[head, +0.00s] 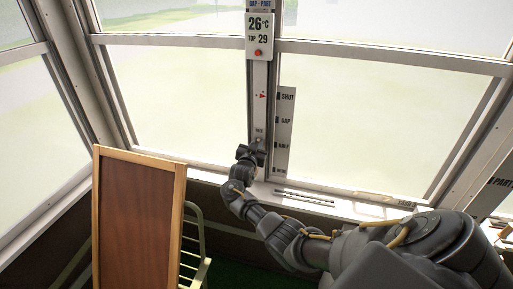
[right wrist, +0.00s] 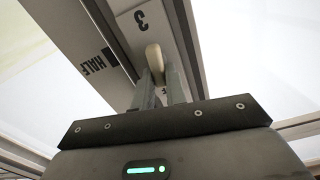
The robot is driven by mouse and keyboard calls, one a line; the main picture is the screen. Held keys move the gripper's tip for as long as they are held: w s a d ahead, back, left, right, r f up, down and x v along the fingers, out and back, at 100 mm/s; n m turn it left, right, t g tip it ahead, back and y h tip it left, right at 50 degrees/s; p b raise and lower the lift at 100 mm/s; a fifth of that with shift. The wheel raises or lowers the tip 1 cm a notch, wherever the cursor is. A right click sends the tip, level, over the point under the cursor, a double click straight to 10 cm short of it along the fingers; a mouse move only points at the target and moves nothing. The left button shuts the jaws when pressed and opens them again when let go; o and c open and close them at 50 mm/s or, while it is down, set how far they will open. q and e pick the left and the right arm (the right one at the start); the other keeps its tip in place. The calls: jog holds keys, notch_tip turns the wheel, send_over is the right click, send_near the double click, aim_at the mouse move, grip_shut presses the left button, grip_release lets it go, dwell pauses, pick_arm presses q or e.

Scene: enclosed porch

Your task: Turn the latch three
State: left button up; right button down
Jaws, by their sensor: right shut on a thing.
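In the head view my right gripper (head: 257,148) is at the lower part of the window post (head: 259,110) and hides most of the latch. My left gripper is in neither view.
A scale strip (head: 285,130) marked SHUT, GAP, HALF and lower wording stands right of the post. A sign reading 26°C, TOP 29 (head: 259,34) hangs above. A wood-framed brown board (head: 138,215) stands at lower left before a slatted chair (head: 194,250). A sill (head: 320,200) runs below the windows.

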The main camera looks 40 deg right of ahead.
jog(key=shift+s+d+f+m+b, duration=0.15)
jog(key=shift+f+m+b, duration=0.1)
jog(key=shift+m+b, duration=2.85)
jog(key=shift+s+d+f+m+b, duration=0.1)
jog(key=shift+s+f+m+b, duration=0.15)
jog(key=shift+m+b, duration=2.85)
jog(key=shift+s+d+f+m+b, duration=0.1)
jog(key=shift+f+m+b, duration=0.2)
jog(key=shift+m+b, duration=2.8)
jog(key=shift+n+b, duration=1.05)
jog(key=shift+n, duration=0.05)
jog(key=c, duration=1.4)
grip_release()
jog(key=shift+r, duration=0.1)
jog(key=shift+c, duration=0.2)
jog(key=shift+r, duration=0.1)
